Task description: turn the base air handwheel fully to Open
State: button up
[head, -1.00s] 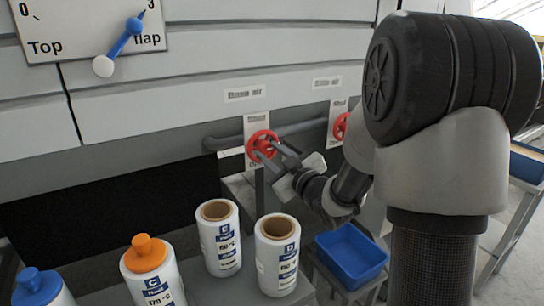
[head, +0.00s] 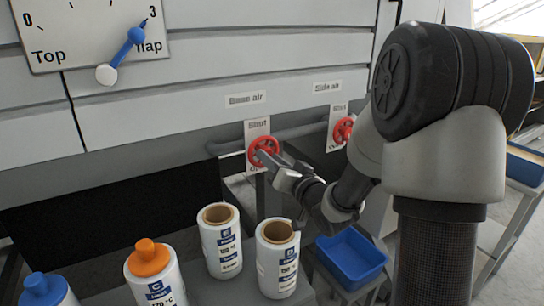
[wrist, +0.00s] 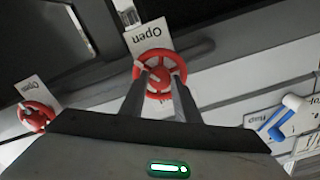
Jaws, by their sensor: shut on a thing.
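The red base air handwheel (head: 263,151) sits on a grey pipe under the "Base air" label (head: 245,99). A plate behind it reads "Shut" (head: 258,125) above the wheel; its lower word is mostly hidden. In the wrist view the handwheel (wrist: 160,72) is seen close, with "Open" (wrist: 149,37) upside down beyond it and a pale mark at its left side. My gripper (wrist: 160,82) is shut on the handwheel, its two fingers reaching the rim and spokes. In the head view my gripper (head: 270,160) comes in from the lower right.
The red side air handwheel (head: 343,130) is close by on the right. Bottles (head: 220,240) stand on the surface below, and a blue bin (head: 350,256) lies below my arm. The top flap dial (head: 95,32) is at upper left.

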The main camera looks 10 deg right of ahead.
jog(key=shift+r+m+p, duration=0.2)
jog(key=shift+m+p, duration=1.55)
jog(key=shift+m, duration=1.85)
jog(key=o, duration=1)
jog(key=shift+o, duration=0.2)
jog(key=shift+f, duration=0.1)
